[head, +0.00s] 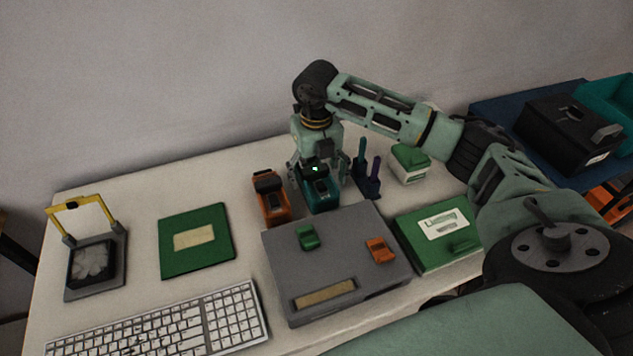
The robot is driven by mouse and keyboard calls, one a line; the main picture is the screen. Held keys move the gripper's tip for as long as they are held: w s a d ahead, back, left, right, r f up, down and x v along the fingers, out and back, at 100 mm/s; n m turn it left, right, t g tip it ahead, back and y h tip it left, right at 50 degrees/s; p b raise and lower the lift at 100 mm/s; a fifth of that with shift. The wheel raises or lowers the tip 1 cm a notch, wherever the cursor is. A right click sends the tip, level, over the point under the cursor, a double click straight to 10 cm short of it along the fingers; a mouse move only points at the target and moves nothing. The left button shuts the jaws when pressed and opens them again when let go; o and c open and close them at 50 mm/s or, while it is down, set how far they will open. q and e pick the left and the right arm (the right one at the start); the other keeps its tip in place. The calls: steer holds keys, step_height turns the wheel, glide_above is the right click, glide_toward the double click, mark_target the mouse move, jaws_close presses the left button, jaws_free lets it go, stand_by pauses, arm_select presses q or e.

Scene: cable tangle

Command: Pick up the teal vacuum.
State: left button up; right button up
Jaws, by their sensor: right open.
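The teal vacuum (321,196) stands on the white table, behind the grey box and just right of a similar orange device (270,198). My right gripper (316,178) points down over the teal vacuum, with its fingers apart around or just above its upper part. I cannot tell whether the fingers touch it. The gripper hides part of the vacuum's top and back. My left gripper is not in view.
A grey box (335,262) with small green and orange pieces is in front. Dark upright tools (370,182) stand close to the right. A green board (195,241), a keyboard (160,325) and a yellow-framed stand (95,262) are at left. A green case (437,252) lies at right.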

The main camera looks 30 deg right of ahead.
mark_target(316, 173)
steer(key=shift+f, duration=0.75)
steer(key=shift+c, duration=0.4)
steer(key=c, duration=1.5)
steer(key=shift+o, duration=0.2)
steer(key=shift+w+r, duration=0.1)
steer(key=shift+r, duration=0.05)
step_height(316, 173, up, 10)
steer(key=shift+f+b, duration=0.1)
steer(key=shift+b, duration=0.6)
steer(key=o, duration=0.8)
steer(key=shift+c, duration=0.2)
steer(key=c, duration=0.4)
steer(key=shift+f, duration=0.1)
steer(key=shift+c, duration=0.2)
